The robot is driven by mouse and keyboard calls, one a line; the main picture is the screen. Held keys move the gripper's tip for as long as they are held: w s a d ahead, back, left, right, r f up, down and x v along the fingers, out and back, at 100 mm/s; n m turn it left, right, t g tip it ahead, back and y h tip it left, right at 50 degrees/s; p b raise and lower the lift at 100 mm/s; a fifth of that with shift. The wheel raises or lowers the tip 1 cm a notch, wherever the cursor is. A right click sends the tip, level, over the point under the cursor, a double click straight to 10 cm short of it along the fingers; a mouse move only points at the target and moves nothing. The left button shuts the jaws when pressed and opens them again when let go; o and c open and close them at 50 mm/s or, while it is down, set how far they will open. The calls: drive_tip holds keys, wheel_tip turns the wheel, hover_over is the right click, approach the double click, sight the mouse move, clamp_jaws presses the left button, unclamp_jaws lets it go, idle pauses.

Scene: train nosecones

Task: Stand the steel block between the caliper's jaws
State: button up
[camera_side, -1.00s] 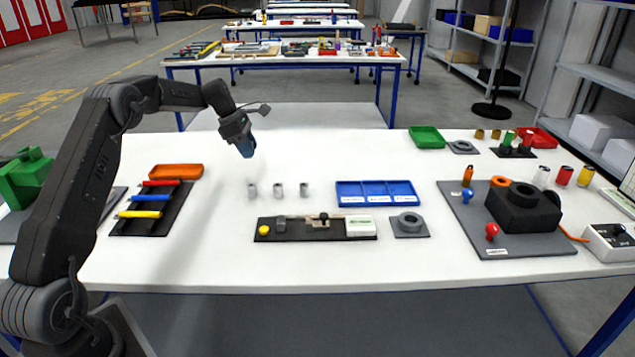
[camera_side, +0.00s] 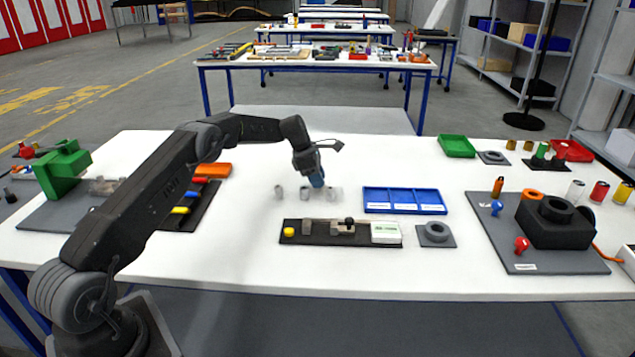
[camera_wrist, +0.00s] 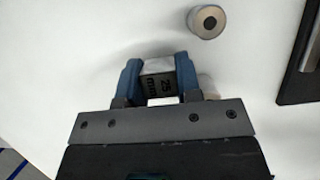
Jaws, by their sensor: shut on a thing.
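My gripper (camera_wrist: 159,80) is shut on the steel block (camera_wrist: 160,86), a pale piece with a dark face marked "25 mm", in the wrist view. Its blue fingers stand on either side of the block. In the side view my gripper (camera_side: 317,182) is low over the table, among small grey pieces and behind the caliper; the block cannot be made out there. The caliper (camera_side: 342,229) lies on a black base, with a grey jaw piece at left and a slider at right, apart from each other. A white display box is at its right end.
Small grey cylinders (camera_side: 279,192) stand left of my gripper; one (camera_wrist: 207,22) shows in the wrist view. Bare white table lies in front.

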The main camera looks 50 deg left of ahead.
drive_tip(key=shift+f, duration=0.65)
drive_tip(key=shift+f, duration=0.1)
drive_tip(key=o, duration=0.8)
drive_tip(key=shift+f, duration=0.1)
drive_tip(key=shift+c, duration=0.2)
